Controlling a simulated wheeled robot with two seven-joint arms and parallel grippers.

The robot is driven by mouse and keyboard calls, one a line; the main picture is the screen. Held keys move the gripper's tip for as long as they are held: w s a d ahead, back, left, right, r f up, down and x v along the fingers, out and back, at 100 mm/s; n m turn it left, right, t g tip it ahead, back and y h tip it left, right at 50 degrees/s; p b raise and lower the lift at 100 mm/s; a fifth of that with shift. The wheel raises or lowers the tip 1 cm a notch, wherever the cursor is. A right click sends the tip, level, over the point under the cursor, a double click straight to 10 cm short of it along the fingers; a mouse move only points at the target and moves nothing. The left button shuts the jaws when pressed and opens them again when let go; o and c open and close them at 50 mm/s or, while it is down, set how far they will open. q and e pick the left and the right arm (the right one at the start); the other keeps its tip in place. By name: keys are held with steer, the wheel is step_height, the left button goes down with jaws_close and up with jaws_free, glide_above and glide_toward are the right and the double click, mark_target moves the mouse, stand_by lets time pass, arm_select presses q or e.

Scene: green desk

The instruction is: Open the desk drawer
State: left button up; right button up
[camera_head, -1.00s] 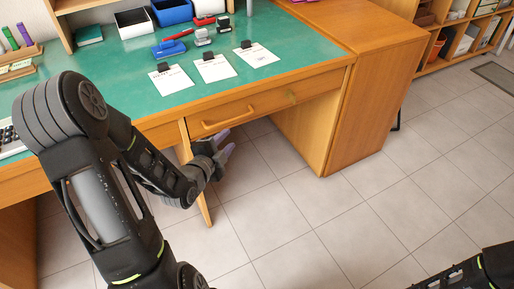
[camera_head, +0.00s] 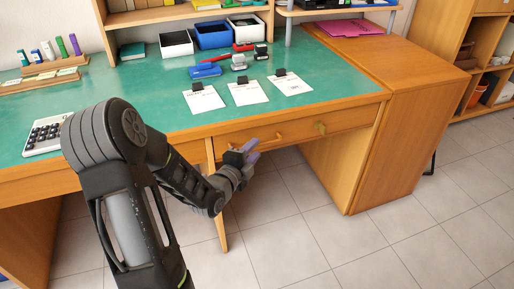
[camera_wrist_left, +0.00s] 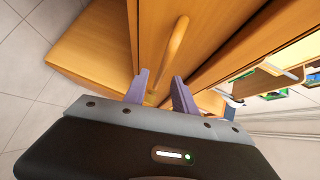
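The wooden desk drawer (camera_head: 345,120) is shut, flush under the green desk top. Its bar handle (camera_head: 270,138) is partly hidden behind my left gripper (camera_head: 251,150) in the head view. The wooden handle (camera_wrist_left: 176,48) shows just beyond the fingertips, with no clear contact. My right gripper is out of view.
Papers with black clips (camera_head: 246,93), a stapler, stamps and boxes stand on the green desk top (camera_head: 150,95). A calculator (camera_head: 47,135) lies at the left. A wooden cabinet (camera_head: 365,160) stands right of the drawer. Open tiled floor (camera_head: 400,235) lies in front.

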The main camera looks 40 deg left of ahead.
arm_select(q)
steer(key=x, duration=0.2)
steer(key=shift+w, duration=0.25)
jaws_close()
stand_by(1.3)
